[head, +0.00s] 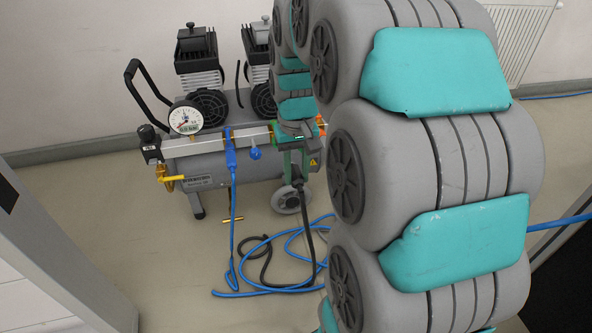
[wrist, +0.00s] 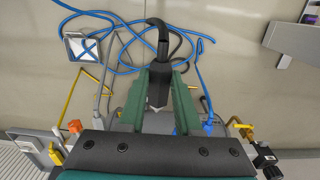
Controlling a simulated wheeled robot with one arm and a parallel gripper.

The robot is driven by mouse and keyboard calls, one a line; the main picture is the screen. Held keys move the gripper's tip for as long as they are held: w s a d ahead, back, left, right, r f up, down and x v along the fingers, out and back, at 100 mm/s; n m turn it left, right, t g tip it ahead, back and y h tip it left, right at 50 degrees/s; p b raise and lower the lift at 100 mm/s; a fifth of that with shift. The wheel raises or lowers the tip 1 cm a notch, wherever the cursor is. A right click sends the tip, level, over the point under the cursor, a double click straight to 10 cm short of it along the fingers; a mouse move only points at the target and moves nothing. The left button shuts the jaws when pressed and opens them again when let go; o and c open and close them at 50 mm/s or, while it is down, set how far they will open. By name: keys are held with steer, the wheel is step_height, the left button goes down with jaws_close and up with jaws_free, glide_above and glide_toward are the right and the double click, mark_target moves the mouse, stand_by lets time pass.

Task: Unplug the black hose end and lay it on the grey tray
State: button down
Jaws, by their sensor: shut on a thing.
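The black hose (head: 308,225) hangs from my gripper (head: 292,158) down to the floor. In the wrist view, my gripper's green fingers are shut on the black hose end (wrist: 159,74), and the hose (wrist: 158,32) curves away beyond them. My gripper is at the right part of the compressor's metal manifold bar (head: 205,144). I do not see the tray in the head view.
A blue hose plug (head: 231,156) sits on the manifold left of my gripper, beside a pressure gauge (head: 185,118) and a yellow valve lever (head: 171,179). Blue hose (head: 262,290) lies looped on the floor below. The floor at left is clear. My arm covers the right side.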

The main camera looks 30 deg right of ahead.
steer(key=shift+s+a, duration=0.2)
steer(key=shift+s, duration=0.45)
steer(key=shift+s+a, duration=0.2)
steer(key=shift+s, duration=0.45)
steer(key=shift+w, duration=0.1)
stand_by(0.4)
